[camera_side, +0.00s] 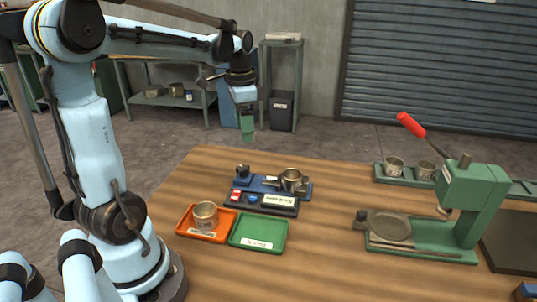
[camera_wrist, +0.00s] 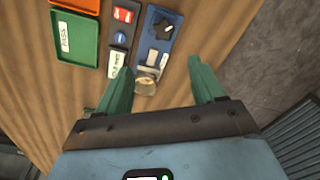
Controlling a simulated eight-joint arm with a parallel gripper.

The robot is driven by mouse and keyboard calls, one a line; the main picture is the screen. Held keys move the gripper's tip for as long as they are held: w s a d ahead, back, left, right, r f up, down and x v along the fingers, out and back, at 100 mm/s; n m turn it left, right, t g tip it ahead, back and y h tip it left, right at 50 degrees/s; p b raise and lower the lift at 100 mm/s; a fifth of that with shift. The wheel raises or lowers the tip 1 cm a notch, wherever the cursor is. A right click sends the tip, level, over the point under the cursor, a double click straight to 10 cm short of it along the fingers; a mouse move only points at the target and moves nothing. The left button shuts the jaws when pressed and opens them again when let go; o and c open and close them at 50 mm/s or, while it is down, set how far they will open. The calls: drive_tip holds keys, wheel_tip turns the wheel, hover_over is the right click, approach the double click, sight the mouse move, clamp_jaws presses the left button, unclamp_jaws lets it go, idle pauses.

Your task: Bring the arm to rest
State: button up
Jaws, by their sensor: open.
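My arm is raised at the left of the side view, and my gripper (camera_side: 248,133) hangs above and behind the far left edge of the wooden table (camera_side: 330,170). In the wrist view my gripper (camera_wrist: 162,78) is open, its two green fingers wide apart with nothing between them held. Beyond the fingers, lower down, is a blue fixture (camera_wrist: 158,45) with a dark knob and a metal cup (camera_wrist: 146,86). The same blue fixture (camera_side: 262,184) and its metal cup (camera_side: 291,180) stand on the table in the side view.
An orange tray (camera_side: 187,224) holds a metal cup (camera_side: 205,214); a green tray (camera_side: 258,231) beside it looks empty. A dark panel with buttons (camera_side: 262,203) lies behind them. A green press (camera_side: 470,205) with a red-handled lever (camera_side: 410,124) stands right. Cups (camera_side: 395,167) sit in a green rack.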

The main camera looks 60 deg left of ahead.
drive_tip(key=s+d+f+n+t, duration=0.1)
drive_tip(key=d+t, duration=0.2)
drive_tip(key=d, duration=0.6)
drive_tip(key=s+d+f+n+t, duration=0.1)
drive_tip(key=s+d+n+t, duration=0.1)
drive_tip(key=d, duration=0.7)
drive_tip(key=shift+d+f+t, duration=0.2)
drive_tip(key=shift+d+t, duration=0.05)
drive_tip(key=shift+t, duration=0.65)
